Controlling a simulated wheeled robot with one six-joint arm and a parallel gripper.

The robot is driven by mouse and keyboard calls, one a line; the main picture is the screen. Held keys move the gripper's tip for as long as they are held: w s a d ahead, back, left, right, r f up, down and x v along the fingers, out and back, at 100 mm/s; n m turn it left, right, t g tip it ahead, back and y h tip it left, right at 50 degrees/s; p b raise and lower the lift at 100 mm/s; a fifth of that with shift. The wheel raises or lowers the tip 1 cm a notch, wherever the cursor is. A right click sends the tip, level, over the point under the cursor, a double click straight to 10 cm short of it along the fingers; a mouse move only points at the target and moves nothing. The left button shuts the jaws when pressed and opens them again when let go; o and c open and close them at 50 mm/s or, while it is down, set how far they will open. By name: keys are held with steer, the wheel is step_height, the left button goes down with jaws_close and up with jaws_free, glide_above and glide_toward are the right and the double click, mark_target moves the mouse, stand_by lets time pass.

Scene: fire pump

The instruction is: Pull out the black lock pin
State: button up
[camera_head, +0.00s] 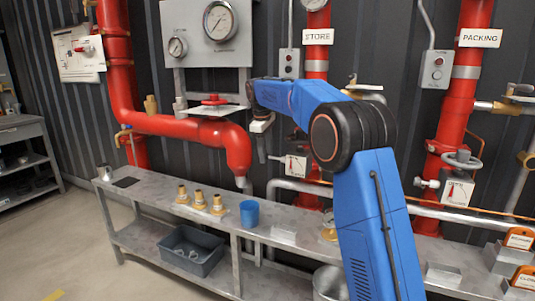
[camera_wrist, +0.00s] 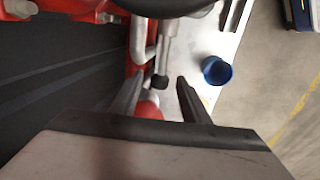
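A small black knob (camera_wrist: 160,82) on the end of a grey shaft shows in the wrist view; it looks like the black lock pin. My gripper (camera_wrist: 160,88) is open, with one finger on each side of the knob and visible gaps to both. I cannot tell whether the knob is at fingertip depth. In the head view my gripper (camera_head: 262,152) points down in front of the dark wall, right of the red pipe's bend. The pin cannot be made out there.
A red pipe (camera_head: 170,124) bends down beside my gripper. A blue cup (camera_head: 249,213) and brass fittings (camera_head: 200,200) stand on the grey bench (camera_head: 150,197) below. Gauges on a grey panel (camera_head: 206,50) are behind. The cup also shows in the wrist view (camera_wrist: 217,70).

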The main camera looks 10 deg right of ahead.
step_height(320, 180, up, 17)
steer(key=s+a, duration=0.2)
steer(key=shift+s, duration=0.4)
stand_by(0.3)
